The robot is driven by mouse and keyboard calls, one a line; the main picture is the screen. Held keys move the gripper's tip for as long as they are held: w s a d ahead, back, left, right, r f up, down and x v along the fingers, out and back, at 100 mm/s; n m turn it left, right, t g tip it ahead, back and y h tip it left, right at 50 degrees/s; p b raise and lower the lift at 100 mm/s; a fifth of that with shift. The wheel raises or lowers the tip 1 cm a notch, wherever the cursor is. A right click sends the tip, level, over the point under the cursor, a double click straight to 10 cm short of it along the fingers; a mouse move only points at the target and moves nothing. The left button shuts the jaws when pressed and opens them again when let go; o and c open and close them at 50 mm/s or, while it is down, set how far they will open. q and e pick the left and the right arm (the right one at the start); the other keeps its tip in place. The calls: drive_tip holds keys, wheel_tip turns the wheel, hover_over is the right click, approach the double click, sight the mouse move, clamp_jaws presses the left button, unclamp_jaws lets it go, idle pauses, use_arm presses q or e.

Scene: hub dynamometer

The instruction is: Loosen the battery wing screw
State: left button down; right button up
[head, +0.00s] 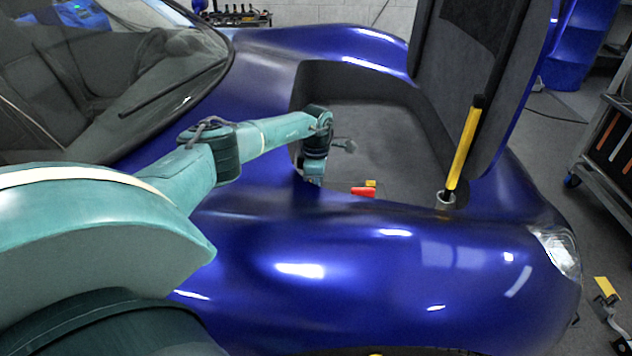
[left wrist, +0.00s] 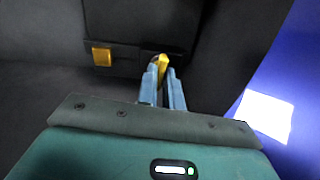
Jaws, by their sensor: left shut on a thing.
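My left gripper (left wrist: 162,72) is shut on a small yellow piece that looks like the wing screw (left wrist: 163,60). The piece stands up between its blue fingertips, and its lower part is hidden by them. Behind it is a dark box-like body (left wrist: 135,25), perhaps the battery, with a yellow square block (left wrist: 102,57) to the left of the fingers. In the head view the left gripper (head: 313,180) reaches down into the car's open front compartment (head: 385,125). Its fingertips and the screw are hidden there by the blue body edge. My right gripper is not in view.
A red piece (head: 363,192) and a small yellow piece (head: 370,183) show at the compartment's near edge. A yellow and black strut (head: 465,145) stands at the right beside the raised lid (head: 470,65). Blue bodywork (head: 390,260) surrounds the opening. A cart (head: 608,140) stands at far right.

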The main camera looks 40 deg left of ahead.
use_arm(q)
drive_tip(key=n, duration=0.2)
drive_tip(key=shift+r+n+p, duration=0.1)
drive_tip(key=shift+n+p, duration=0.3)
drive_tip(key=n+p, duration=0.1)
drive_tip(key=n, duration=0.2)
drive_tip(key=shift+n, duration=0.3)
drive_tip(key=n+p, duration=0.1)
drive_tip(key=n, duration=0.3)
drive_tip(key=shift+n, duration=0.3)
drive_tip(key=n+p, duration=0.1)
drive_tip(key=n, duration=0.1)
drive_tip(key=shift+n, duration=0.4)
drive_tip(key=n+p, duration=0.1)
drive_tip(key=n, duration=0.2)
drive_tip(key=shift+n, duration=1)
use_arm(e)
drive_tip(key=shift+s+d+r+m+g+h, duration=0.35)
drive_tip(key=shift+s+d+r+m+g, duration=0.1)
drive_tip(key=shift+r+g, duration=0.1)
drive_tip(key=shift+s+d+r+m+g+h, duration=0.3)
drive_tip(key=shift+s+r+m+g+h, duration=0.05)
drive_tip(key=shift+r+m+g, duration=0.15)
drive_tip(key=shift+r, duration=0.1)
use_arm(q)
drive_tip(key=c, duration=1.5)
unclamp_jaws()
drive_tip(key=shift+c, duration=0.2)
